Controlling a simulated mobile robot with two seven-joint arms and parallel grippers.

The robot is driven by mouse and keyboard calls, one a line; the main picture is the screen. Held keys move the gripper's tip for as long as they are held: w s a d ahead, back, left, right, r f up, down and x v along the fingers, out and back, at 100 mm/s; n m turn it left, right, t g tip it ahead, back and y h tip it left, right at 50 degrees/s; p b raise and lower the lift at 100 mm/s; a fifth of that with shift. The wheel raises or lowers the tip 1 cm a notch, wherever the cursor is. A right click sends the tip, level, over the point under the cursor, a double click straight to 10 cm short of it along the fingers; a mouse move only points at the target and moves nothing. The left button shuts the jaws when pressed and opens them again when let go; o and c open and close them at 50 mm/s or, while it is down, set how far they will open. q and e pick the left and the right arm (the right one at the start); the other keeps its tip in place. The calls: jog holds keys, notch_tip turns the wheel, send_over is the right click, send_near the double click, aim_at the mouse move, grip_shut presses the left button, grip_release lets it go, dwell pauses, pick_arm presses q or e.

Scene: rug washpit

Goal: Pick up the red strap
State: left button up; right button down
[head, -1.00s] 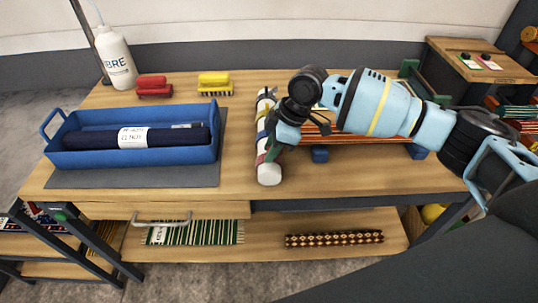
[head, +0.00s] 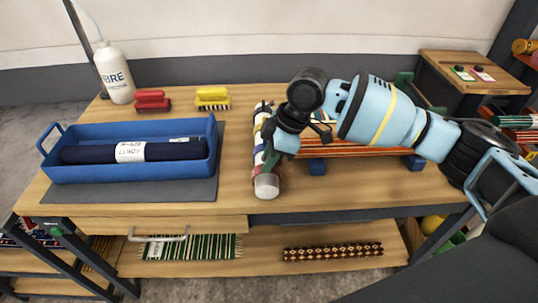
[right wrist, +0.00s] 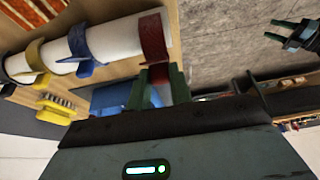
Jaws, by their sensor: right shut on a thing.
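The red strap (right wrist: 153,38) is a band around the end of a white roll (right wrist: 116,40), seen in the right wrist view. In the head view the strap (head: 260,170) shows near the roll's front end, partly covered by my gripper. My right gripper (right wrist: 160,84) has its green fingers shut on the strap's red tail; in the head view it (head: 270,160) is at the roll. The strap is still around the roll. A blue strap (right wrist: 80,45) and a yellow strap (right wrist: 37,52) circle the roll further along. My left gripper (right wrist: 298,33) shows small at the right wrist view's upper right; its jaw state is unclear.
The roll lies on a wooden bench (head: 330,198). A blue tray (head: 130,175) with a dark rolled bundle stands left on a grey mat. A red brush (head: 152,100), a yellow brush (head: 212,97) and a white bottle (head: 116,75) are behind. A striped stack (head: 360,152) lies right.

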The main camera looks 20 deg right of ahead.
jog(key=s+a+r, duration=0.1)
jog(key=s+a, duration=0.3)
jog(key=s, duration=0.9)
jog(key=w+d+r+m+t+h, duration=0.2)
jog(key=d+r+m+t+h, duration=0.1)
jog(key=d+m, duration=0.7)
jog(key=r+m+h+p, duration=0.1)
jog(key=m, duration=0.3)
jog(key=shift+w+m, duration=0.2)
jog(key=shift+m, duration=0.2)
jog(key=shift+a, duration=0.1)
